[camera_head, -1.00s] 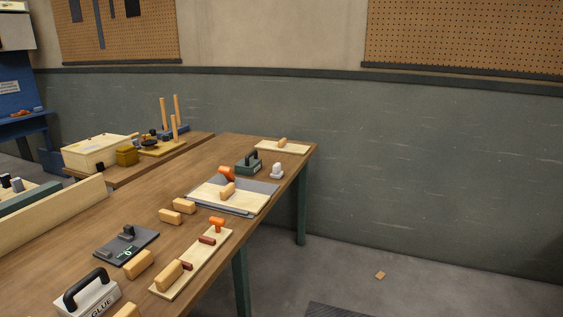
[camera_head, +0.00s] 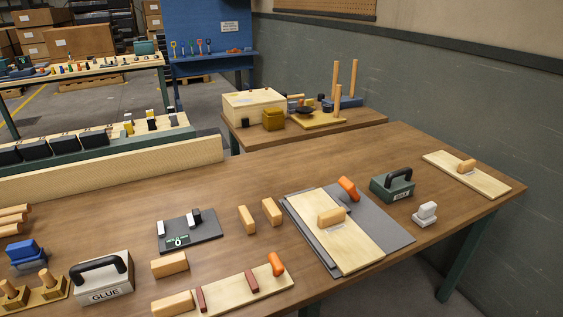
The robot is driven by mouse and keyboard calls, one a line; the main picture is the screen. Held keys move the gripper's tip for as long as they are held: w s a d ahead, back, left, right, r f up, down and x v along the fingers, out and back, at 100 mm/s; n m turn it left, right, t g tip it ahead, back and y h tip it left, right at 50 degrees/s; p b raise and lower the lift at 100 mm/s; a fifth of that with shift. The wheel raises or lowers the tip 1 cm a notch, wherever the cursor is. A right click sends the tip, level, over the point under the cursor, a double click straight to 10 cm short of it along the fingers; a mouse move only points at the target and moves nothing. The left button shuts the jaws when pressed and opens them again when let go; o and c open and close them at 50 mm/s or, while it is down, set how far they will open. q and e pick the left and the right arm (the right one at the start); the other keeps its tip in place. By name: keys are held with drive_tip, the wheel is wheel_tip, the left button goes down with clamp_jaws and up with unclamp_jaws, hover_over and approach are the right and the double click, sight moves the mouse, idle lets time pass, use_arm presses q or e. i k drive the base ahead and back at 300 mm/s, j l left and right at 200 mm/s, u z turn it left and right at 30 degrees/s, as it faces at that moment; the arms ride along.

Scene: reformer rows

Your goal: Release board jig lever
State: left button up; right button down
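A grey jig plate (camera_head: 382,222) lies on the wooden table, with a pale board (camera_head: 350,252) on it. A wooden block handle (camera_head: 331,217) sits on the board. An orange lever (camera_head: 348,188) stands tilted at the far edge of the board. A second orange lever (camera_head: 276,263) is on a narrow pale board (camera_head: 232,295) nearer the front, beside dark red blocks. I cannot tell from the view which one is the board jig's lever, or whether either is locked. Neither of my grippers is in view.
The workbench (camera_head: 300,158) also bears a glue box (camera_head: 103,280), a dark green handled block (camera_head: 392,186), a small white item (camera_head: 425,214), a dark plate (camera_head: 190,232) and several loose wood blocks. Another board (camera_head: 467,174) lies at the right end. Bare tabletop shows behind the jig.

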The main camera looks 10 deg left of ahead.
sight(344, 182)
drive_tip(key=i+l+u, duration=0.25)
drive_tip(key=l+u, duration=0.25)
drive_tip(key=l, duration=0.25)
drive_tip(key=i+l+u, duration=0.1)
drive_tip(key=l+u, duration=0.45)
drive_tip(key=l, duration=0.3)
drive_tip(key=i, duration=0.05)
